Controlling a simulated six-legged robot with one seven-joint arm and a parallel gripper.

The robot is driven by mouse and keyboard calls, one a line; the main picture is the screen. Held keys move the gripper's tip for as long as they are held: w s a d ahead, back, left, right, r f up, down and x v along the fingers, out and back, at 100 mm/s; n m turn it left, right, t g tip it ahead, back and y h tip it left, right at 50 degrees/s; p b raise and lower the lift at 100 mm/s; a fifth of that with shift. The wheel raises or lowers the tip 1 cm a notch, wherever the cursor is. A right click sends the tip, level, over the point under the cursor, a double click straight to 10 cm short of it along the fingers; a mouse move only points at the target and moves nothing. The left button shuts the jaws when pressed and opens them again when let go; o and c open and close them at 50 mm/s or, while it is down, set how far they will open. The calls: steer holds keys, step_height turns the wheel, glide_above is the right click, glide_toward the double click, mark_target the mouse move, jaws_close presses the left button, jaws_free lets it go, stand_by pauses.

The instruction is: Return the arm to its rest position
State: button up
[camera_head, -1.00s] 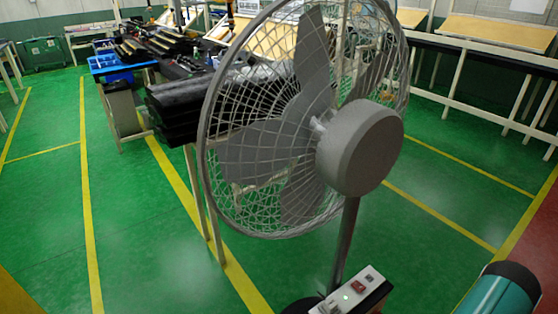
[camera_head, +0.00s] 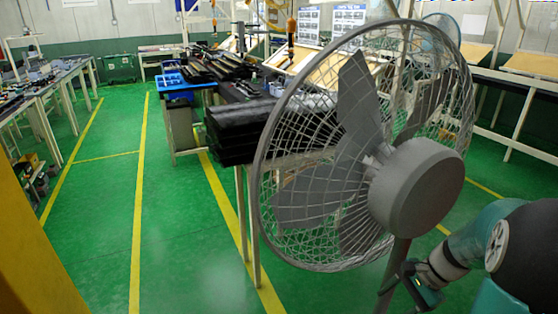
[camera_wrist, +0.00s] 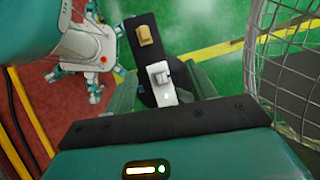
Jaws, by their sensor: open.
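My arm enters the head view from the lower right in teal and grey. My gripper (camera_head: 412,284) is at its end, low beside the grey fan's pole. In the wrist view my gripper (camera_wrist: 164,88) has its two teal fingers spread apart, on either side of the fan's dark control box (camera_wrist: 140,60). The box carries a tan switch (camera_wrist: 144,35) and a white plate with a grey switch (camera_wrist: 160,80). I cannot tell whether the fingers touch the box. The control box is not visible in the head view.
The large caged fan (camera_head: 365,150) stands close in front, and its cage (camera_wrist: 290,60) fills the right of the wrist view. A workbench with black parts (camera_head: 240,130) lies behind it. Green floor (camera_head: 180,230) is open to the left. A yellow post or panel (camera_head: 35,250) stands at lower left.

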steer(key=s+a+r+n+t+h, duration=0.2)
steer(key=s+a+r+n+h, duration=0.1)
steer(key=s+a+r+n, duration=0.2)
steer(key=s+a+r+n+t+h, duration=0.2)
steer(key=s+a+r+n, duration=0.3)
steer(key=a+r+n, duration=0.4)
step_height(320, 180, up, 3)
steer(key=shift+s+a+f+n+t+h, duration=0.1)
steer(key=shift+s+a+n+t+h, duration=0.25)
steer(key=shift+a+h, duration=0.4)
steer(key=shift+a, duration=0.1)
